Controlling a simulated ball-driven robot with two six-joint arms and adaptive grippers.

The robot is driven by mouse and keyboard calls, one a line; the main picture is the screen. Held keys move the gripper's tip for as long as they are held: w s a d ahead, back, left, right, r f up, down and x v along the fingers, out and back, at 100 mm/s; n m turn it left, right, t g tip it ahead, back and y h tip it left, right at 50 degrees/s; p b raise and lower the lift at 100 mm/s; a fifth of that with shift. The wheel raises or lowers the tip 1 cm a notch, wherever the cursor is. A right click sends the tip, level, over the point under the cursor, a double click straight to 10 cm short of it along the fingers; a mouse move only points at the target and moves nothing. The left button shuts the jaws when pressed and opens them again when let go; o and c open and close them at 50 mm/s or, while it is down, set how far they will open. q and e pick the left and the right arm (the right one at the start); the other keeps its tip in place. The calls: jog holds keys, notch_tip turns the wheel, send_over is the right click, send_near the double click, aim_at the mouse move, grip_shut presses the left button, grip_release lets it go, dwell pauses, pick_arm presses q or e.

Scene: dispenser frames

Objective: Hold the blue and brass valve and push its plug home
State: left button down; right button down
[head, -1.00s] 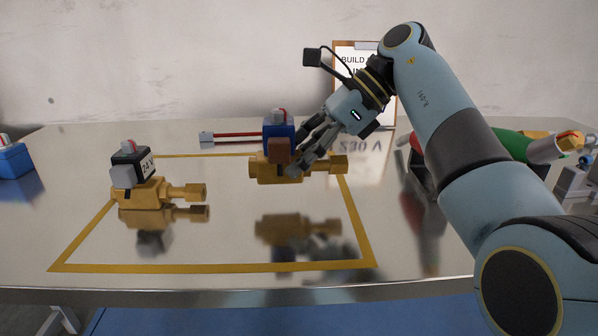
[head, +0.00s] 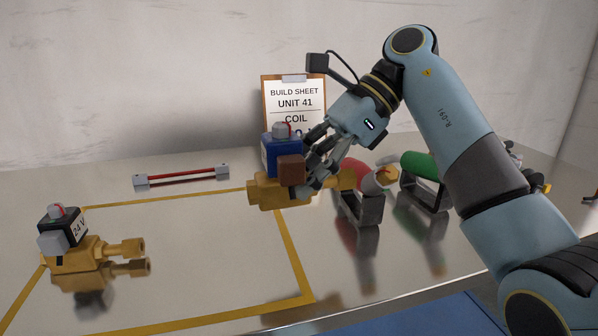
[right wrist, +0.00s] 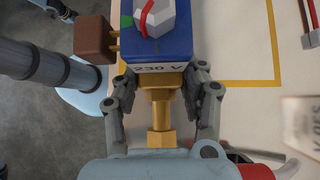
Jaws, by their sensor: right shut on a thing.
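The blue and brass valve (head: 266,192) is held above the table near the back right corner of the yellow outline. It has a blue coil block with a grey, red-striped top and a brass body. My right gripper (head: 311,180) is shut on the brass body, with fingers on both sides in the right wrist view (right wrist: 163,110). The plug, a brown block (head: 291,170), sits at the coil's side. In the right wrist view the plug (right wrist: 93,39) stands apart from the blue coil (right wrist: 158,50), with thin brass pins showing in the gap.
A black 24 V valve (head: 75,262) stands at the left on the table. A red bar with grey ends (head: 181,176) lies behind. A build-sheet clipboard (head: 294,103) stands at the back. Red-handled (head: 358,205) and green-handled (head: 425,190) pieces stand right. The outlined middle is clear.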

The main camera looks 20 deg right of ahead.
jog(key=shift+w+a, duration=0.1)
jog(key=shift+a, duration=0.05)
jog(key=shift+w+a+b, duration=0.15)
jog(key=shift+w+a, duration=0.2)
jog(key=shift+a, duration=0.2)
jog(key=shift+w+a+b, duration=0.15)
jog(key=shift+w+a, duration=0.2)
jog(key=shift+a, duration=0.2)
jog(key=w+a+b, duration=0.4)
jog(key=w+a, duration=0.1)
jog(key=a, duration=0.2)
jog(key=shift+a+b, duration=0.2)
jog(key=shift+b, duration=0.15)
jog(key=shift+r, duration=0.1)
dwell(0.4)
